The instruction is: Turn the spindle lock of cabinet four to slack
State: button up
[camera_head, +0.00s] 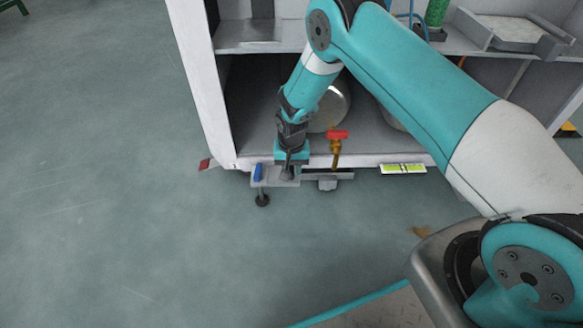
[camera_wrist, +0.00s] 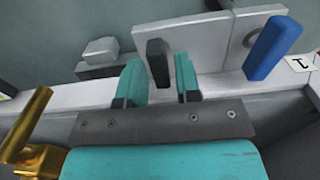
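A black upright lever-like knob (camera_wrist: 157,62), which may be the spindle lock, stands on a light grey plate (camera_wrist: 205,45) at the cabinet's (camera_head: 225,110) lower front edge. My gripper (camera_wrist: 160,82) has its two teal fingers apart, one on each side of the knob. A small gap shows on both sides, and I cannot tell how deep the knob sits between them. In the head view my gripper (camera_head: 288,168) points down at the plate and hides most of the knob. A blue handle (camera_wrist: 273,48) is beside it; it also shows in the head view (camera_head: 258,172).
A brass valve with a red handle (camera_head: 337,134) stands close by; its brass part (camera_wrist: 25,130) is in the wrist view. A metal cylinder (camera_head: 332,105) is inside the cabinet. A yellow-green level (camera_head: 403,168) is on the edge at right. The floor in front is clear.

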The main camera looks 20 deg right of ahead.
grip_shut()
jog(key=shift+r, duration=0.1)
jog(key=n+p, duration=0.2)
jog(key=n, duration=0.1)
jog(key=shift+r+p, duration=0.1)
jog(key=shift+p, duration=0.2)
jog(key=n+p, duration=0.2)
jog(key=n, duration=0.2)
jog(key=shift+n, duration=0.3)
jog(key=n+p, duration=0.2)
jog(key=n, duration=0.3)
jog(key=n+p, duration=0.1)
jog(key=n, duration=0.4)
jog(key=shift+n, duration=0.3)
jog(key=shift+a, duration=0.1)
